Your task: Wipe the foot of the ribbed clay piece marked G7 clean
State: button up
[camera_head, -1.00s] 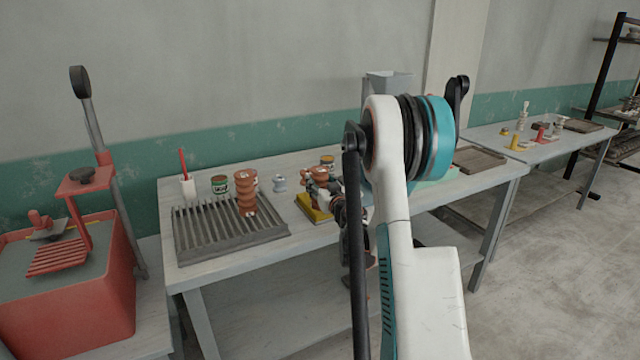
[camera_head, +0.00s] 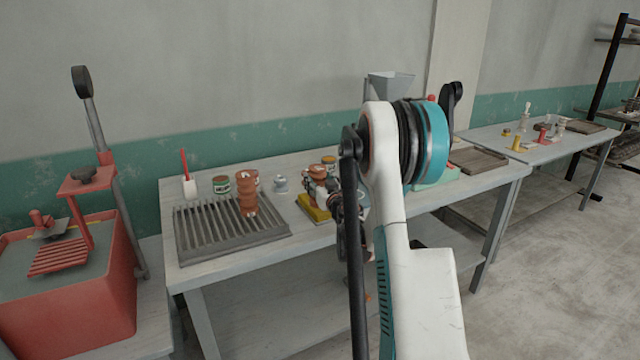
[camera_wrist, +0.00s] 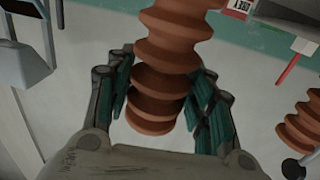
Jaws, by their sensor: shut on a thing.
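My gripper (camera_head: 335,193) is above the middle of the workbench. In the wrist view its green-padded fingers (camera_wrist: 168,112) are shut on a brown ribbed clay piece (camera_wrist: 172,52). In the head view this held piece (camera_head: 316,173) is partly hidden by my gripper, just above a yellow pad or sponge (camera_head: 313,208). I cannot tell whether it touches the pad. A second ribbed clay piece (camera_head: 247,193) stands upright at the slatted rack, with a small white label low on it. No G7 mark is readable on either piece.
The grey slatted rack (camera_head: 205,242) takes up the bench's left part. Behind it are a white cup (camera_head: 189,189) with a red stick, a green-labelled jar (camera_head: 221,184) and a small grey item (camera_head: 281,183). A grey hopper (camera_head: 390,84) rises behind my arm. The front bench edge is clear.

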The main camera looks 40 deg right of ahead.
jog(key=shift+a+x, duration=0.15)
jog(key=shift+x, duration=1.25)
jog(key=shift+a+x, duration=0.15)
jog(key=shift+x, duration=1.25)
jog(key=shift+d+b+v, duration=0.2)
jog(key=shift+b+v, duration=0.15)
jog(key=shift+v, duration=1.6)
jog(key=shift+d+b+v, duration=0.2)
jog(key=shift+b+v, duration=0.15)
jog(key=shift+v, duration=1.55)
jog(key=shift+a+x, duration=0.2)
jog(key=shift+x, duration=1.7)
jog(key=shift+a+x, duration=0.2)
jog(key=shift+x, duration=1.7)
jog(key=shift+w, duration=0.1)
jog(key=shift+d+b+v, duration=0.2)
jog(key=shift+v, duration=1.75)
jog(key=shift+d+b+v, duration=0.2)
jog(key=shift+d+v, duration=0.05)
jog(key=shift+v, duration=1.7)
jog(key=shift+a+x, duration=0.2)
jog(key=shift+x, duration=1.7)
jog(key=shift+a+x, duration=0.2)
jog(key=shift+x, duration=1.7)
